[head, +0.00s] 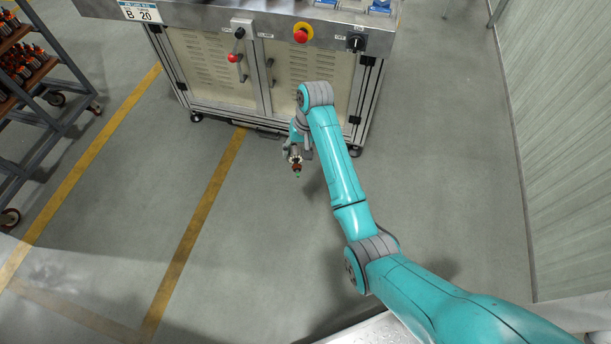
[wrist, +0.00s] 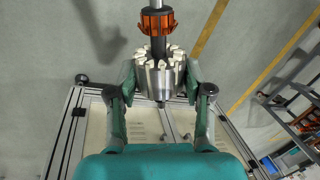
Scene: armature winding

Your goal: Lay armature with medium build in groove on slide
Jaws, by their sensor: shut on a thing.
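My gripper (head: 295,158) hangs in front of the machine cabinet, well above the floor. It is shut on an armature (wrist: 160,75), which has a silver slotted core with pale slot ends, an orange-red commutator part and a grey shaft. In the wrist view, the two green fingers press on both sides of the core. The armature is small in the head view (head: 297,168). No slide or groove can be made out in either view.
The cabinet (head: 205,65) has a red emergency button (head: 301,34), a black knob and a red-tipped lever on its front. A rack (head: 40,75) with several armatures stands at the left. Open floor with yellow lines lies between. A ribbed wall (head: 560,120) is at the right.

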